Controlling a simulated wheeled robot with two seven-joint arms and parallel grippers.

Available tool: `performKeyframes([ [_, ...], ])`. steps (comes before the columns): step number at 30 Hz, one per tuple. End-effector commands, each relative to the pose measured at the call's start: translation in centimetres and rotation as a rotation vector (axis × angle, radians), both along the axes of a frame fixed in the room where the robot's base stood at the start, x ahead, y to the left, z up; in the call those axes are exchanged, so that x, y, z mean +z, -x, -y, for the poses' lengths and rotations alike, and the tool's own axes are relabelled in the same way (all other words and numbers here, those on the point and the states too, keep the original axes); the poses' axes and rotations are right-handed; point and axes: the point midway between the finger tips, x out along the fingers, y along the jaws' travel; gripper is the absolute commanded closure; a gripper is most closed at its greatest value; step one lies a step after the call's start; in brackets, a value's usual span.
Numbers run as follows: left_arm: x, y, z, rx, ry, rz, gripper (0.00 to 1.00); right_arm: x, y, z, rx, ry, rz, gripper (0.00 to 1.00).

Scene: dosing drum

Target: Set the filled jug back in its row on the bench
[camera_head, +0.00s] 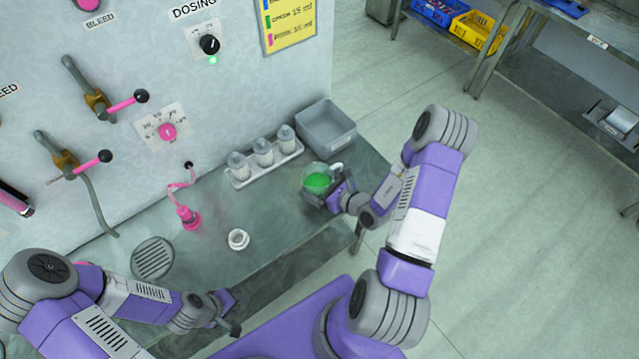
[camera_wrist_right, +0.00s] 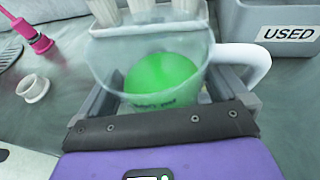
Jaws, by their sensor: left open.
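The clear jug (camera_head: 310,173) holds green liquid and is at the right part of the bench (camera_head: 290,225). In the right wrist view the jug (camera_wrist_right: 150,75) is upright between the fingers, with its white handle at right. My right gripper (camera_head: 325,188) is closed around the jug; it also shows in the wrist view (camera_wrist_right: 165,100). I cannot tell whether the jug's base touches the bench. My left gripper (camera_head: 230,308) is open and empty by the bench's front edge. No other jug shows.
A white tray (camera_head: 264,173) with three capped bottles stands behind the jug. A grey bin (camera_head: 326,130) marked USED (camera_wrist_right: 290,33) is behind right. A white ring-shaped cap (camera_head: 238,239), a pink nozzle (camera_head: 188,216) and a round drain grate (camera_head: 152,258) are left. Bench between cap and jug is clear.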

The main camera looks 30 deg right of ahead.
Motion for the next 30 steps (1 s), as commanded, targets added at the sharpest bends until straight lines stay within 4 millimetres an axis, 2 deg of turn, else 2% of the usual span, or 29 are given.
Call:
performKeyframes([
  [8, 0.5, 0.0, 0.0, 0.0, 0.0, 0.0, 0.57, 0.6, 0.0, 0.0, 0.0, 0.0, 0.001, 0.0],
  [11, 0.3, 0.0, 0.0, 0.0, 0.0, 0.0, 0.57, 0.9, 1.4, 0.5, -0.003, 0.002, -0.003, 0.0],
  [21, 0.3, 0.0, 0.0, 0.0, 0.0, 0.0, 0.57, 3.4, 8.0, 2.4, -0.005, 0.001, -0.002, 0.0],
  [25, 0.7, 0.0, 0.0, 0.0, 0.0, 0.0, 0.57, 4.1, 9.7, 2.9, -0.003, 0.0, -0.001, 0.0],
  [30, 0.9, 0.0, 0.0, 0.0, 0.0, 0.0, 0.57, 4.5, 10.8, 3.1, -0.001, -0.001, 0.0, 0.0],
])
